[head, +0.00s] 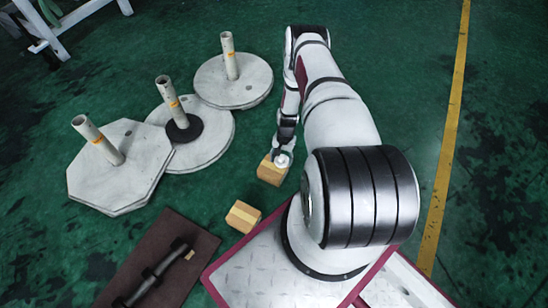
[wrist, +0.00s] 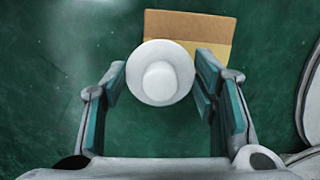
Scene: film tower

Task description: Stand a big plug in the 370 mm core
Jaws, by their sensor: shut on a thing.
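In the wrist view my gripper (wrist: 160,68) is shut on a white round plug (wrist: 163,90) with a raised knob. In the head view my gripper (head: 285,146) points down with the white plug (head: 283,161) at its tip, over or in front of a tan block (head: 269,172); I cannot tell whether they touch. Three pale upright tubes with orange bands stand on flat plates: a left tube (head: 98,140), a middle tube (head: 171,100) with a black ring at its foot, and a far tube (head: 229,56). I cannot read which one is 370 mm.
A second tan block (head: 243,216) lies on the green floor nearer my base. A brown mat (head: 165,240) bears a dark bar (head: 155,272) at the front left. A white frame (head: 55,30) stands at the far left. A yellow floor line (head: 447,140) runs on the right.

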